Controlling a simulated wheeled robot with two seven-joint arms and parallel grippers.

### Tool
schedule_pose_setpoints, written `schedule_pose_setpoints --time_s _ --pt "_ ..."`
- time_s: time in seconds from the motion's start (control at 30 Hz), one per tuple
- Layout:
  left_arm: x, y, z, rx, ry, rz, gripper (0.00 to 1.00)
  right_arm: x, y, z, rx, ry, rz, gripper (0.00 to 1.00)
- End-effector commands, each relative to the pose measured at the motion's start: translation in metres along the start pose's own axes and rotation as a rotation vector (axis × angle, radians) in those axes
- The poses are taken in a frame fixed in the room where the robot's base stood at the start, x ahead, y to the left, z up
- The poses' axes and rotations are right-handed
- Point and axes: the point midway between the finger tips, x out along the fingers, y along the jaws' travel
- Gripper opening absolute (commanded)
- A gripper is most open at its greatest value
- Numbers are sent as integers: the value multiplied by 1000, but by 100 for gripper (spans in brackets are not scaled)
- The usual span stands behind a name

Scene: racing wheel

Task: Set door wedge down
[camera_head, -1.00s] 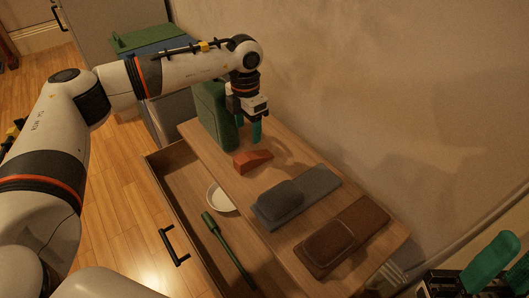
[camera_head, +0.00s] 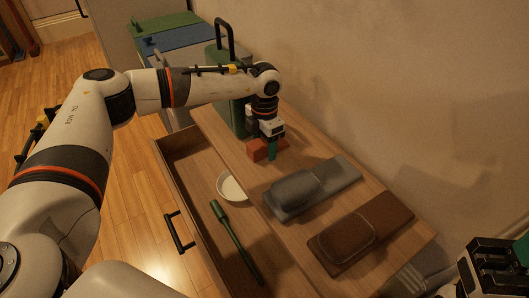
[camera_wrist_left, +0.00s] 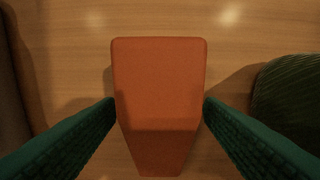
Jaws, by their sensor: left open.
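In the left wrist view the wedge (camera_wrist_left: 158,85) lies centred on the wood surface. My left gripper (camera_head: 264,152) is low over the wedge, with its green fingers pointing down. In the left wrist view the open left gripper (camera_wrist_left: 159,105) has one finger on each side of the wedge, very near its sides. Contact cannot be told. My right gripper (camera_head: 497,265) shows only partly at the lower right corner, and its fingers are mostly cut off.
A green container (camera_head: 238,116) stands just behind the left gripper. A grey pad (camera_head: 340,172) and a brown pad (camera_head: 390,215) lie on the top. The open drawer (camera_head: 188,182) holds a white bowl (camera_head: 230,188) and a green long-handled tool (camera_head: 235,240).

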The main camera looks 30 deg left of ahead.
Motion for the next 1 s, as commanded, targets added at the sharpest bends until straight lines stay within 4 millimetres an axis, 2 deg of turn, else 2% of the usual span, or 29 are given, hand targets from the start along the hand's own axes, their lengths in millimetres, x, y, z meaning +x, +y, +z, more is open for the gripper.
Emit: schedule_pose_setpoints --time_s 0.23,0.27,0.53,0.6,0.83,0.93,1.0 --pt "2 0 0 0 0 0 62 1 0 0 0 -3 1 36" --pt "2 0 0 0 0 0 59 1 0 0 0 -3 1 36" --pt "2 0 0 0 0 0 14 1 0 0 0 -3 1 36" --pt "2 0 0 0 0 0 9 1 0 0 0 -3 1 36" --pt "-3 0 0 0 1 0 9 4 0 0 0 -4 1 36" --pt "-16 0 0 0 1 0 9 7 0 2 1 -1 -2 36" --pt "-30 0 0 0 2 0 9 -1 -1 1 5 39 -14 36"
